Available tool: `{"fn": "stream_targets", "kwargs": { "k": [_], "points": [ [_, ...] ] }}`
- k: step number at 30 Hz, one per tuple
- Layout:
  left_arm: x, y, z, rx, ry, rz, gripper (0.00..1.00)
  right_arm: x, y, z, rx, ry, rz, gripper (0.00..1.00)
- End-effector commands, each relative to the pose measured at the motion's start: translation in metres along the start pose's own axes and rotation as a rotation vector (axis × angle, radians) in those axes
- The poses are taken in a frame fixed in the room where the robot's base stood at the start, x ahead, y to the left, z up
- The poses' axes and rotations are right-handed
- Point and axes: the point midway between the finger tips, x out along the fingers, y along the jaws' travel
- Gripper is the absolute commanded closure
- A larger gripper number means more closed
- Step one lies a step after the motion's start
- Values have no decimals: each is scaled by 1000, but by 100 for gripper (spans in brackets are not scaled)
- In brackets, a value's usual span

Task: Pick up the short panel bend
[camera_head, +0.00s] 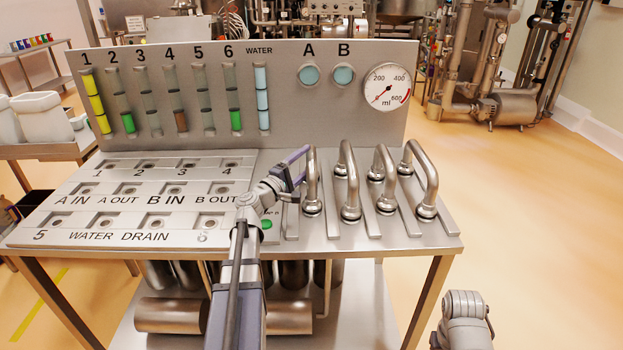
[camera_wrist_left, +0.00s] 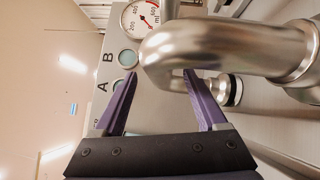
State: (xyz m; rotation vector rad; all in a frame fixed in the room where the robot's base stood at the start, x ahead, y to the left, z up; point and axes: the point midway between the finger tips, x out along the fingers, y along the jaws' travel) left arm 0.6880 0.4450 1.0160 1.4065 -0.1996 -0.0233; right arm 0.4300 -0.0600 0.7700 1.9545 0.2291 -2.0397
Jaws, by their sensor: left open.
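Several bent steel pipes stand in a row on the right of the sloping panel. I cannot tell for sure which one is the short panel bend. My left gripper (camera_head: 302,167) is at the leftmost bend (camera_head: 312,182), its purple fingers on the bend's left side. In the left wrist view the gripper's fingers (camera_wrist_left: 160,76) are spread apart. A shiny curved pipe (camera_wrist_left: 215,47) lies across just at the fingertips. Whether they touch it I cannot tell. Part of my right arm shows at the lower right, but its gripper is out of view.
The other bends (camera_head: 348,182) stand close to the right, between raised metal strips. The panel's left half (camera_head: 60,238) has labelled ports. An upright board (camera_head: 280,128) with coloured level tubes and a dial gauge (camera_head: 388,87) rises behind. Open floor lies to the right.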

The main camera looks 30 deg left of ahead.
Motion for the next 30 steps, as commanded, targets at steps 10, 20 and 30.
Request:
{"fn": "stream_targets", "kwargs": {
  "k": [10, 20, 30],
  "points": [
    [28, -1, 0, 0, 0, 0, 26, -3, 0, 0, 0, 0, 0, 50],
    [28, -1, 0, 0, -1, 0, 55, -3, 0, 0, 0, 0, 0, 50],
    [28, -1, 0, 0, -1, 0, 93, -3, 0, 0, 0, 0, 0, 50]
  ]
}}
